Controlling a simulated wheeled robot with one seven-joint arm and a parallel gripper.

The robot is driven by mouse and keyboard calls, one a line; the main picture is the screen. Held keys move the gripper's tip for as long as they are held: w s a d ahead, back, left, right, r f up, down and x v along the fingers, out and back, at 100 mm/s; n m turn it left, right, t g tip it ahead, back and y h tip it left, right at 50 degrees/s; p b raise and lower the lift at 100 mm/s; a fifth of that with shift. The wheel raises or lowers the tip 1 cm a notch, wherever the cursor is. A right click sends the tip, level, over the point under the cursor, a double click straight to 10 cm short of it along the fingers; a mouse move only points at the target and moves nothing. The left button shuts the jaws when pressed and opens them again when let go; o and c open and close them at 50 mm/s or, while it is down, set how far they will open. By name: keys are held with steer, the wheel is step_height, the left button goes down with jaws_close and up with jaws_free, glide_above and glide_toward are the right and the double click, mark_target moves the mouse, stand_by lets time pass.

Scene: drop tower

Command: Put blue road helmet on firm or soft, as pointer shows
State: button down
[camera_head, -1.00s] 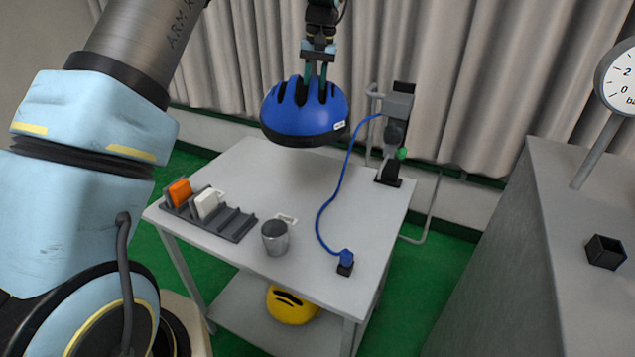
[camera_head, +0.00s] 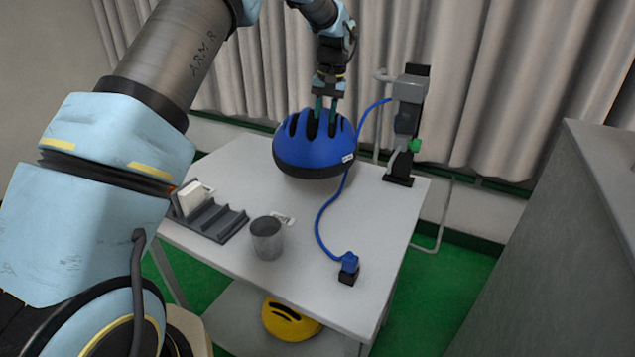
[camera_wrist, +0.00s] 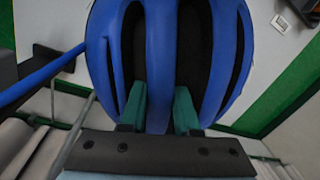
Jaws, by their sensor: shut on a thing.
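The blue road helmet (camera_head: 312,150) has black vents and a dark lower rim. My gripper (camera_head: 326,106) is above it, with its green fingers shut on a rib of the shell between two vents. The wrist view shows the helmet (camera_wrist: 225,60) filling the middle, with a finger of my gripper (camera_wrist: 159,110) on each side of the rib. The helmet is upright over the back part of the white table (camera_head: 300,285); I cannot tell whether its rim touches the top. The pointer and any firm or soft marks are not readable now.
A grey rack (camera_head: 212,222) holds a white block (camera_head: 192,198). A metal cup (camera_head: 267,238) stands beside it. A black stand (camera_head: 404,130) is at the back right, with a blue cable (camera_head: 320,220) to a plug (camera_head: 348,265). A yellow helmet (camera_head: 288,322) lies on the lower shelf.

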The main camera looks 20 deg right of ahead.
step_height(320, 180, down, 9)
steer(key=p, duration=0.2)
steer(key=shift+f+p, duration=0.15)
steer(key=shift+p, duration=0.25)
steer(key=c, duration=0.6)
jaws_free()
steer(key=shift+c, duration=0.2)
